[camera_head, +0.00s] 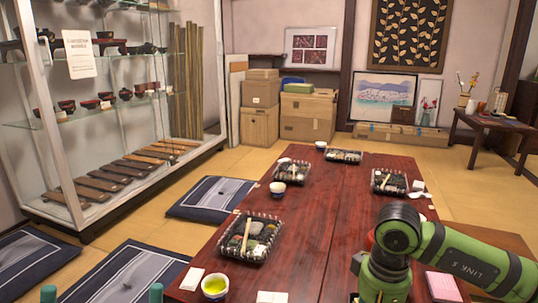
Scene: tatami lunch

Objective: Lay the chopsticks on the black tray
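The nearest black tray (236,259) sits on the left part of the dark red table and holds food. A pale stick-like piece (246,235), which looks like chopsticks, lies across it; I cannot tell whether it is a pair. More black trays with food stand farther back, at the left (277,179), the right (376,190) and the far end (343,161). Two teal tips, apparently of my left gripper (102,293), show at the bottom left, wide apart with nothing between them. My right arm bends in at the lower right; its gripper is out of view.
A bowl of yellow-green liquid (215,287) and a white folded item (192,279) are at the table's near left. A pink-and-white block (443,286) is at the near right. Navy cushions (211,197) lie left of the table (300,235). The table's middle is clear.

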